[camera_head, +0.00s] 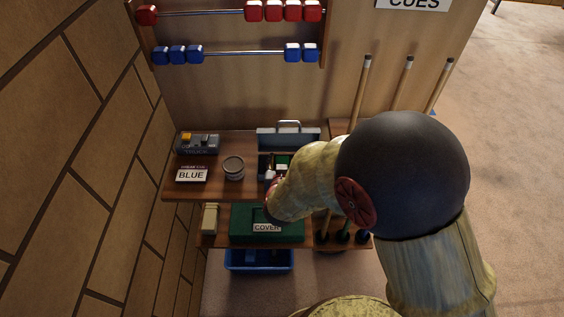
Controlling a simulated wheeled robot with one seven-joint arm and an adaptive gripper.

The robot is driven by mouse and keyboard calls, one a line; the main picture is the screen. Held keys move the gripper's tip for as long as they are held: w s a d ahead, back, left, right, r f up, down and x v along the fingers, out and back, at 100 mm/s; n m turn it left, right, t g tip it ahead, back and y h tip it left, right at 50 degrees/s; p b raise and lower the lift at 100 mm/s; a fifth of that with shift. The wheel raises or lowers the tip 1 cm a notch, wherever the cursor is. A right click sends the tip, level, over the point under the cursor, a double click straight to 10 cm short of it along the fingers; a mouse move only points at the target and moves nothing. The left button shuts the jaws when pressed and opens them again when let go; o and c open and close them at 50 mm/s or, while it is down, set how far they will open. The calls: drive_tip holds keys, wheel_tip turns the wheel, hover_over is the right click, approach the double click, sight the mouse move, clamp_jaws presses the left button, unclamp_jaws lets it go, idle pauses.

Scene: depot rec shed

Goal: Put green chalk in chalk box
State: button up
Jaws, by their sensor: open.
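An open grey-blue case (288,138) with a raised lid and handle stands on the upper wooden shelf. A small green patch (283,160) shows inside it, possibly the green chalk, too small to tell. A small brown box (193,166) sits on the left of the shelf with a "BLUE" label in front. I cannot tell which container is the chalk box. My arm comes in from the right, and its wrist is in front of the case's lower part and the shelf edge. My gripper's fingers are not visible; the wrist hides that area.
A round tin (233,167) and a grey device (197,143) stand on the upper shelf (214,188). Upright cues (360,92) stand at the right. A brick wall bounds the left.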

drive_tip(key=shift+r, duration=0.25)
drive_tip(key=p+v, duration=0.4)
drive_tip(key=v, duration=0.8)
drive_tip(key=shift+f, duration=0.1)
